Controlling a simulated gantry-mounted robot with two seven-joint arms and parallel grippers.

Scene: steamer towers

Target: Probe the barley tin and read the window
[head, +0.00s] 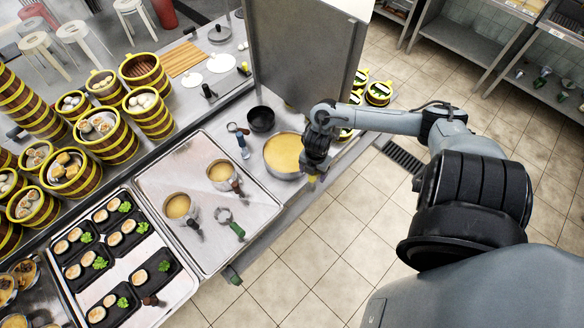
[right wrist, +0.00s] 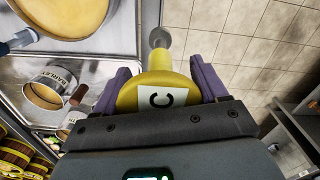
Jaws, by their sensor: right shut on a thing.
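A tin labelled BARLEY (right wrist: 45,92) stands on the metal tray, with yellowish contents and a brown handle. It appears to be the tin nearer the large pan in the head view (head: 220,171). A second tin (head: 178,206) stands to its left; its label is not legible. My right gripper (head: 313,172) is beyond the pan's right side, near the counter edge. It is shut on a yellow piece (right wrist: 155,92) with a C label and a round metal end. A green-lit display (right wrist: 148,178) is cut off at the wrist view's bottom edge, its reading unclear. My left gripper is out of view.
A large pan (head: 283,154) of yellow contents and a black bowl (head: 261,118) are on the counter. A blue-handled tool (head: 242,145) and a green-handled ring tool (head: 231,224) lie nearby. Steamer stacks (head: 105,138) and food trays (head: 110,230) are left. A tall metal panel (head: 300,50) stands behind.

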